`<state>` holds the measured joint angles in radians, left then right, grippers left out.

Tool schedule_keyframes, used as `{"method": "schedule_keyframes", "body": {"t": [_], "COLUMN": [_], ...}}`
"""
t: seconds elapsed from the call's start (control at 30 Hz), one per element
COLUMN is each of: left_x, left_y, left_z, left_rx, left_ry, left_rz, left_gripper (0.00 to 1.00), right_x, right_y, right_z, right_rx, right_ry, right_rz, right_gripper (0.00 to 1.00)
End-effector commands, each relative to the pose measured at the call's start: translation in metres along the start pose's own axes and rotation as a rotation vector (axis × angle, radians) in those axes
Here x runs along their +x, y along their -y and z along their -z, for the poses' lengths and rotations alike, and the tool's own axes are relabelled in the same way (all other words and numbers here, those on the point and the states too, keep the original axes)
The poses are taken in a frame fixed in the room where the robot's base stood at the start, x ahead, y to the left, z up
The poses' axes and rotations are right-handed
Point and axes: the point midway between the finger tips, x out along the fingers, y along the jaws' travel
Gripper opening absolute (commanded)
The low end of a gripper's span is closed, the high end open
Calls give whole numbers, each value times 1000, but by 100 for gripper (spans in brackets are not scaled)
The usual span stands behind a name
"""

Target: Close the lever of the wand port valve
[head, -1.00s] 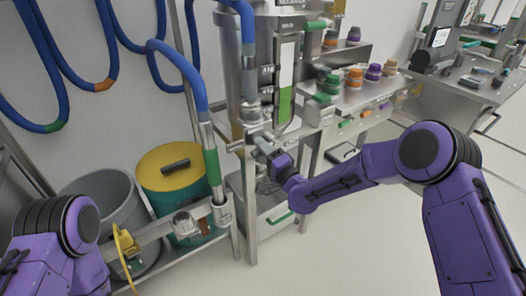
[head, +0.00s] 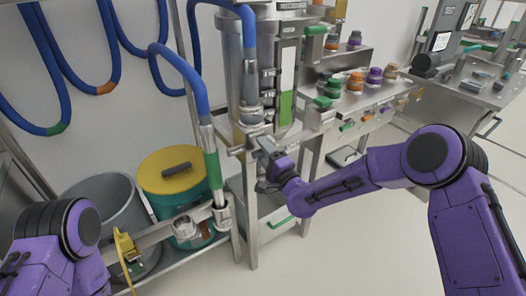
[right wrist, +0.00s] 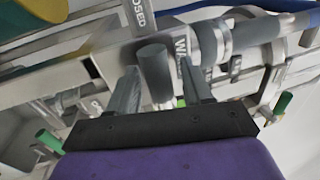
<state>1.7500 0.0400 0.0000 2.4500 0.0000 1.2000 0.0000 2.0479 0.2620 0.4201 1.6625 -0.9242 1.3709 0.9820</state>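The wand port valve shows in the head view as metal fittings (head: 252,116) below the blue hose, on the steel column. In the right wrist view a grey cylindrical handle (right wrist: 154,72), which looks like its lever, sticks out towards me from a metal body with partly hidden lettering. My right gripper (head: 264,150) is at the valve; in the right wrist view its two fingers (right wrist: 160,88) stand apart, one on each side of the handle, with small gaps showing. Its fingertips are small in the head view. My left gripper is not in view; only part of that arm shows at lower left.
A yellow-lidded green bin (head: 172,172) and a grey bin (head: 110,205) stand at left behind a metal rail. A blue hose with a steel wand (head: 206,135) hangs left of the valve. A shelf with coloured caps (head: 345,98) is at right. The floor at lower right is clear.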

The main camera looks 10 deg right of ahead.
Motion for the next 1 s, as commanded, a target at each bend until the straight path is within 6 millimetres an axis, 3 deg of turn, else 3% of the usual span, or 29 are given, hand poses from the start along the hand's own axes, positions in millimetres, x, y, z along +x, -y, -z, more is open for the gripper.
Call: {"method": "schedule_keyframes", "body": {"t": [0.33, 0.7, 0.83, 1.0], "left_x": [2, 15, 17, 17], "left_y": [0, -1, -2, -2], "left_z": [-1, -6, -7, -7], "left_rx": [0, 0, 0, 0], "left_ry": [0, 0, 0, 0], "left_rz": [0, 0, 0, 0], "left_gripper": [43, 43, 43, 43], "right_x": [-6, -87, -102, -106], "right_y": [-1, -1, -1, 0], "right_z": [0, 0, 0, 0], "right_rx": [-4, -1, -2, -2], "right_ry": [1, 0, 0, 0], "right_rz": [-1, 0, 0, 0], "right_gripper": [50, 50, 50, 50]}}
